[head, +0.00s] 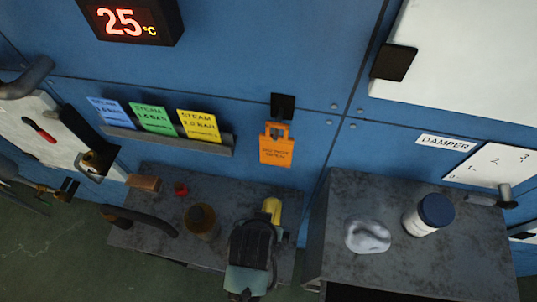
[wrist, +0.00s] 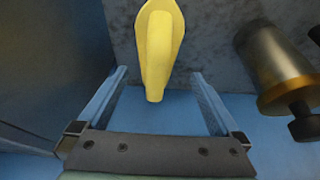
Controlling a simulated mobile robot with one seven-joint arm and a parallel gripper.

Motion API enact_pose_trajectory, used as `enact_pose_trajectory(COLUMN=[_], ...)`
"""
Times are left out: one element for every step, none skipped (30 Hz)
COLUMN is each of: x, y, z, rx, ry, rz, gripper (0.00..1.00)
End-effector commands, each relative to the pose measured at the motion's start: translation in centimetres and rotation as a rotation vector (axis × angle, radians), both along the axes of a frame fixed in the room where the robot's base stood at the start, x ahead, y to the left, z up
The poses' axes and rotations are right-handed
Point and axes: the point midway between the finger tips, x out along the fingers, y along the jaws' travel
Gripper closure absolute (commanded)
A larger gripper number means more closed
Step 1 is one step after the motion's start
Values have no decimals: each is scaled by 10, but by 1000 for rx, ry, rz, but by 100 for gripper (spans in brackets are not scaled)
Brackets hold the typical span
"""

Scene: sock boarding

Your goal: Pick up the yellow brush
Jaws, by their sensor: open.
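The yellow brush (head: 272,209) lies on the left grey worktop (head: 156,172), near its right end. In the head view my gripper (head: 262,226) is just in front of it and hides part of it. In the wrist view the yellow brush (wrist: 159,50) shows at the top middle, with its narrow end pointing down between the two fingers. My gripper (wrist: 160,88) is open, with one finger on each side of that end. I see no finger touching the brush.
A red object (head: 181,188) and a brown block (head: 143,182) are farther left. A taller cabinet (head: 335,215) at right bears a white cloth-like lump (head: 368,235) and a blue-lidded jar (head: 428,214).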

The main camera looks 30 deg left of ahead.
Motion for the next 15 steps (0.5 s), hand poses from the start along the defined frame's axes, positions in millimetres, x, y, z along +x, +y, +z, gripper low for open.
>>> enact_pose_trajectory(x=[1,2,2,3,4,5,7,9,12,14,17,20,22,23,24], y=[0,1,1,1,1,1,1,1,1,1,1,1,1,1,2], z=[-3,-4,-6,-7,-8,-10,-12,-14,-18,-21,-24,-29,-31,-36,-41], rx=[0,0,0,0,0,0,0,-1,-1,-1,-1,-1,-1,0,-1], ry=[1,1,1,1,1,0,1,2,1,1,2,2,1,2,2], rz=[0,0,0,0,0,0,0,-1,-1,-1,-1,-1,-1,-1,0], gripper=[0,0,0,0,0,0,0,0,0,0,0,0,0,0,0])
